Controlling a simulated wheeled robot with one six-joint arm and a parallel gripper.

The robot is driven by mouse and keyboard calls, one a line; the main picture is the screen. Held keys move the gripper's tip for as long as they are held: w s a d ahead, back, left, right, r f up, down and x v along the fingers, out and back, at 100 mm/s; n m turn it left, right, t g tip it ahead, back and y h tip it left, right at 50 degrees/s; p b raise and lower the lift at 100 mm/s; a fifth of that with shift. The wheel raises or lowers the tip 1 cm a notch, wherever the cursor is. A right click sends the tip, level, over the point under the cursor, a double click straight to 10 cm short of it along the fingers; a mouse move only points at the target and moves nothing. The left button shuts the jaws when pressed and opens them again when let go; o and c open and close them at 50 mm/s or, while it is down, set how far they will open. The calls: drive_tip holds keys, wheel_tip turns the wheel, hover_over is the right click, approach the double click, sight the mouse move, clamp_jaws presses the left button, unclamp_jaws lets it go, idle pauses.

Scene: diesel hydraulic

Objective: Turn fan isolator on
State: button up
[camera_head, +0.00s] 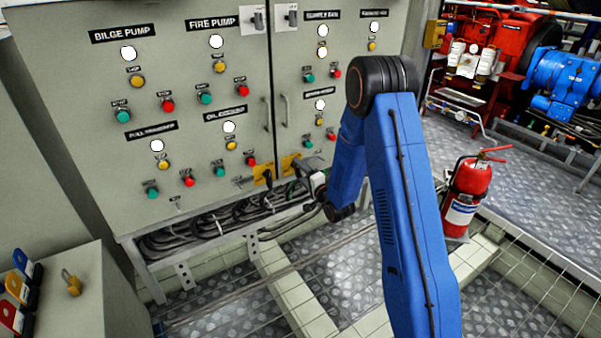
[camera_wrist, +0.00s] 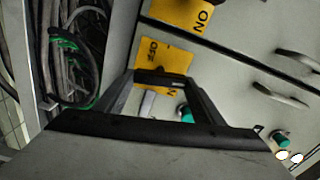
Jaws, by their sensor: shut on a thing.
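The isolator (camera_wrist: 150,58) in my grip has a yellow plate marked OFF, with part of another word below it. Its dark handle (camera_wrist: 162,73) lies between my fingertips. My gripper (camera_wrist: 161,78) is shut on this handle; the handle's exact angle is hard to tell. In the head view this yellow plate (camera_head: 288,163) is low on the right cabinet door, and my gripper (camera_head: 314,181) is beside it, partly hidden by my blue arm. A second yellow isolator plate (camera_wrist: 183,12) marked ON shows at the top of the wrist view and on the left door (camera_head: 262,177).
The grey cabinet (camera_head: 190,85) carries several lamps and buttons. A green button (camera_wrist: 186,113) is close to my fingers. Door handles (camera_wrist: 282,94) stick out nearby. Loose cables (camera_head: 200,232) run under the cabinet. A red extinguisher (camera_head: 467,190) stands at the right.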

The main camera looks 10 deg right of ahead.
drive_tip(key=shift+m, duration=1)
drive_tip(key=shift+f, duration=0.1)
drive_tip(key=o, duration=1.1)
drive_tip(key=shift+c, duration=0.2)
